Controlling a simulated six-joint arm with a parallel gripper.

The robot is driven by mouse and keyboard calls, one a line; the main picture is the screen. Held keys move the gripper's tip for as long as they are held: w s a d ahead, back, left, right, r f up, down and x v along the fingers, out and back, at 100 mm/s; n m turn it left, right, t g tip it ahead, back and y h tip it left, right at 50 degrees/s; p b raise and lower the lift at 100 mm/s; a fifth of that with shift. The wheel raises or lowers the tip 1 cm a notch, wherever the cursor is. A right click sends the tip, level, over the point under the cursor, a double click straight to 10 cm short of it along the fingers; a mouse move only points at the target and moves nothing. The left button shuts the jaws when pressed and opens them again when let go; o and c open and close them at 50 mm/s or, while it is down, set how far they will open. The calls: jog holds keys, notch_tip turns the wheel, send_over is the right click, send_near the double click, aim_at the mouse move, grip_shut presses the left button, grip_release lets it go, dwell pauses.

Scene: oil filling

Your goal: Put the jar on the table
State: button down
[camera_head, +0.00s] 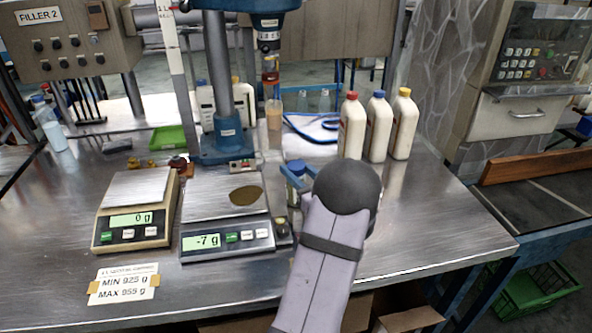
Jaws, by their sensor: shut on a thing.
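A small jar (296,168) with a blue lid shows just left of my dark round wrist, right of the right-hand scale. My gripper (300,184) is shut on it, though my wrist hides most of the fingers and part of the jar. I cannot tell whether the jar's base touches the metal table (425,215). The right-hand scale (228,240) reads -7 g and has a brown oil patch (246,195) on its plate, with no jar on it.
The left scale (135,215) is empty and reads 0 g. A blue filling stand (222,145) rises behind the scales. Three white bottles (377,128) with red, blue and yellow caps stand behind my wrist. The table's right part is clear. A limits card (124,283) lies in front.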

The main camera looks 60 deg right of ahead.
jog(key=shift+f, duration=0.1)
jog(key=c, duration=1.2)
grip_release()
jog(key=shift+s, duration=0.15)
jog(key=b+v, duration=0.1)
jog(key=v, duration=1.1)
jog(key=shift+a, duration=0.1)
